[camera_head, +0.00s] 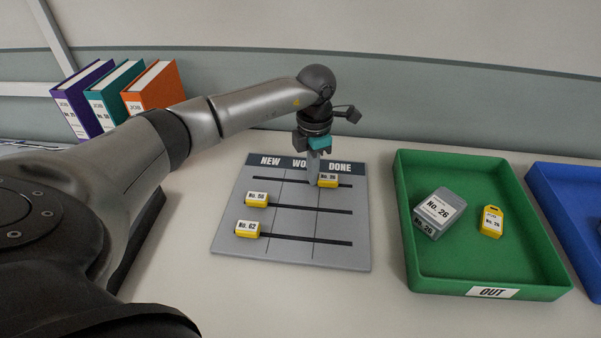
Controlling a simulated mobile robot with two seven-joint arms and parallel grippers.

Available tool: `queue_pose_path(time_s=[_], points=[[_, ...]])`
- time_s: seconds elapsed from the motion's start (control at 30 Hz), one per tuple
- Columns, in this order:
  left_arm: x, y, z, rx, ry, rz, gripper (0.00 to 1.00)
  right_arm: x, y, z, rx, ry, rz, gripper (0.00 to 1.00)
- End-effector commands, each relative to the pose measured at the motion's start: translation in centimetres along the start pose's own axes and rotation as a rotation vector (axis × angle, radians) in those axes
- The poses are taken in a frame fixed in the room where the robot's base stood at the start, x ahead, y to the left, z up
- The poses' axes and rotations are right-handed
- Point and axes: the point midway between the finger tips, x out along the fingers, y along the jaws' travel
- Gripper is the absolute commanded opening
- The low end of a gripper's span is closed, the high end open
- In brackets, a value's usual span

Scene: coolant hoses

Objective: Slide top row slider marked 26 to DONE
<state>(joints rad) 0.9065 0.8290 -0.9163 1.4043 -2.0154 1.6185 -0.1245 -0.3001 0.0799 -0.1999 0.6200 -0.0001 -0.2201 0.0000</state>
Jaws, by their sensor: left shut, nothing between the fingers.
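The grey slider board (295,253) lies on the table with columns headed NEW, a partly hidden middle heading, and DONE. The top row slider (327,181) is yellow with a small white label, hard to read. It sits at the left side of the DONE column, just right of the divider. My left gripper (314,177) is shut and points down at the top row. Its fingertips are at the slider's left side; I cannot tell whether they touch it. The gripper hides part of the middle heading. My right gripper is not in view.
Sliders No. 56 (257,199) and No. 62 (248,229) sit at the left of the lower rows. A green OUT tray (412,215) holds a grey No. 26 block (438,211) and a yellow tag (491,222). A blue tray (560,205) and several binders (113,98) stand around.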

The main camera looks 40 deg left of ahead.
Motion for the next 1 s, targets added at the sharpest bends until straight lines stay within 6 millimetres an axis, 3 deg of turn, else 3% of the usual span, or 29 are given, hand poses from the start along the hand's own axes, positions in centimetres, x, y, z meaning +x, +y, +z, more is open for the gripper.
queue_pose_path(time_s=[0.23,0.83,1.0], points=[[0.0,-0.3,0.6,0.000,0.000,0.001,0.00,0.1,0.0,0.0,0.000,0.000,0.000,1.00],[-0.1,0.4,-0.7,0.000,0.000,0.001,0.00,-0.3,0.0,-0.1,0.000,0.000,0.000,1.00],[-0.9,0.4,-0.7,0.000,0.000,0.001,0.00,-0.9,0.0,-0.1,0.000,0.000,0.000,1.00]])
